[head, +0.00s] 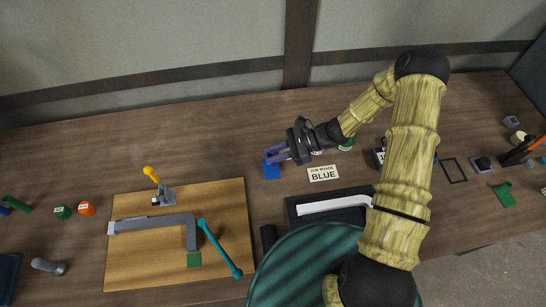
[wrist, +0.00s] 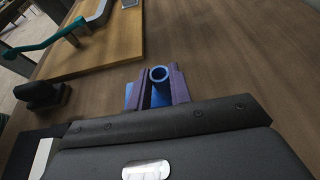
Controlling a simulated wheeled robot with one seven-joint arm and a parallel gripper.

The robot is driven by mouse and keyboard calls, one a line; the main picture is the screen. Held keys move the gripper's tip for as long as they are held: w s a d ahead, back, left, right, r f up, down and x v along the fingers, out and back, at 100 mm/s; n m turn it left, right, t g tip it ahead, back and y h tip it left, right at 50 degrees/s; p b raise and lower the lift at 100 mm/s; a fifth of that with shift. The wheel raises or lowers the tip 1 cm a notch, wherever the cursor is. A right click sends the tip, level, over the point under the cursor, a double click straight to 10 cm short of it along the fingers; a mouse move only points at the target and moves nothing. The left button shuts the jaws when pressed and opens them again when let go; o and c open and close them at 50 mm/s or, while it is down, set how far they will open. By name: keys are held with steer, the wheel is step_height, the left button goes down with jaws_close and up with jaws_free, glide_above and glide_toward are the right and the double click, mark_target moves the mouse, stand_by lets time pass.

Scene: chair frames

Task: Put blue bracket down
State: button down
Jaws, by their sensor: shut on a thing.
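My gripper (head: 276,156) is to the left of the arm's wrist, over the bare table between the wooden board and the sign. It is shut on the blue bracket (head: 271,171), which shows just below the purple fingers. In the wrist view the blue bracket (wrist: 159,74) shows a round tube end between the fingers and a flat blue part at their left. The fingers hide much of it. I cannot tell whether it touches the table.
A white sign (head: 323,174) reading BLUE lies right of the bracket. The wooden board (head: 150,270) at the left bears a grey frame piece (head: 155,222) and a teal bar (head: 219,249). A black tray (head: 292,211) holds a white part. Table behind the gripper is clear.

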step_height(320, 180, up, 8)
steer(key=b, duration=0.1)
steer(key=shift+r, duration=0.2)
stand_by(0.7)
